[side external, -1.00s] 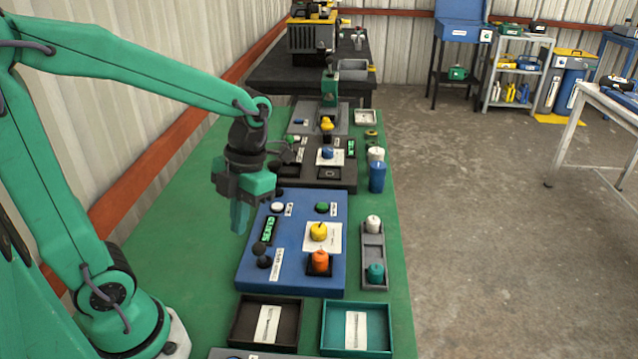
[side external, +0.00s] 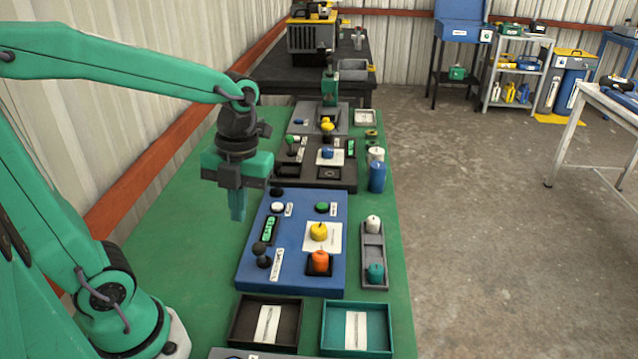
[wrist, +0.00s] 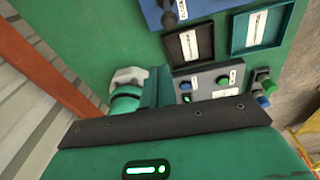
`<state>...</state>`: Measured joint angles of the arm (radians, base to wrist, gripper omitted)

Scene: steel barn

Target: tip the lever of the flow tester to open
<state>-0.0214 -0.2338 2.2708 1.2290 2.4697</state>
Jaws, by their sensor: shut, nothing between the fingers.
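The blue panel (side external: 290,272) lies on the green bench and bears a dark lever with a round knob (side external: 260,249) at its left front, beside a white label. I cannot read the labels, so I cannot tell for sure that this panel is the flow tester. My gripper (side external: 237,212) points down with its fingers together and empty. It hangs above the bench, up and to the left of the lever in the side view, apart from it. In the wrist view, the fingers (wrist: 155,88) show, and part of the blue panel with a dark knob (wrist: 170,19) is at the top.
On the blue panel stand a yellow knob (side external: 319,232), an orange piece (side external: 320,262) and a green display (side external: 268,229). A dark panel (side external: 340,181) lies behind. A black tray (side external: 240,322) and a teal tray (side external: 384,328) lie in front. A grey panel (wrist: 205,82) shows in the wrist view.

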